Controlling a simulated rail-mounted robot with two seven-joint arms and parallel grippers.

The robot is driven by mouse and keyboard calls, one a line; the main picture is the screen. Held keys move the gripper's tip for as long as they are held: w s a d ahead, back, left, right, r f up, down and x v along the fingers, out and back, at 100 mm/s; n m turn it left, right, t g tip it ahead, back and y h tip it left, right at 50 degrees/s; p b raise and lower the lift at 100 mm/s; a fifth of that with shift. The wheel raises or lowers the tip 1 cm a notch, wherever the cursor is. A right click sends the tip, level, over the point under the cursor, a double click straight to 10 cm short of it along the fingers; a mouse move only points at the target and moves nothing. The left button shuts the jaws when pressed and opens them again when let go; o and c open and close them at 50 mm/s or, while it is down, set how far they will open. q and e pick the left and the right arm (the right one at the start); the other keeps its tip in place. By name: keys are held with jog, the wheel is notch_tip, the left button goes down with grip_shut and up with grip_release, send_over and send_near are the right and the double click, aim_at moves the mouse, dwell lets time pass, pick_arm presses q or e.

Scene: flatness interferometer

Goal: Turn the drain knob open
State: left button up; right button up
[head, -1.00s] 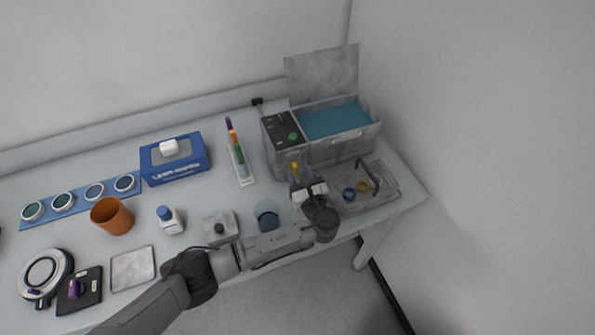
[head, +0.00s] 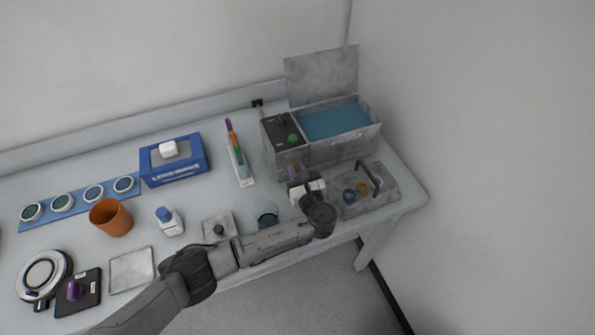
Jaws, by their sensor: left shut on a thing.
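The grey bath unit (head: 292,160) stands at the back right of the bench, with an open lid (head: 322,75) and blue liquid (head: 335,120) in its tank. My left gripper (head: 295,172) is at the lower front of this unit, below its dark control panel. It is shut on a small yellowish piece there, which I take to be the drain knob (head: 294,168). The fingers and wrist hide most of the knob, so its turn angle cannot be read. My right gripper is not in view.
A clear tray (head: 386,199) with a blue ring, a yellow ring and a dark handle lies right of my wrist. A white rack with colored pens (head: 237,155), blue box (head: 174,172), bottle (head: 170,223) and orange cup (head: 110,218) stand left.

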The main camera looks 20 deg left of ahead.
pick_arm(q)
grip_shut()
jog(key=shift+s+n+p, duration=0.15)
jog(key=shift+n+p, duration=0.25)
jog(key=shift+n, duration=0.4)
jog(key=shift+s+a+n, duration=0.1)
jog(key=shift+a+n, duration=0.05)
jog(key=shift+n, duration=0.55)
jog(key=n, duration=0.2)
jog(key=shift+s+a+f+n, duration=0.1)
jog(key=shift+a+f+n, duration=0.1)
jog(key=shift+n, duration=0.1)
jog(key=shift+s+n, duration=0.1)
jog(key=shift+n, duration=0.6)
jog(key=shift+a, duration=0.1)
jog(key=o, duration=0.8)
grip_release()
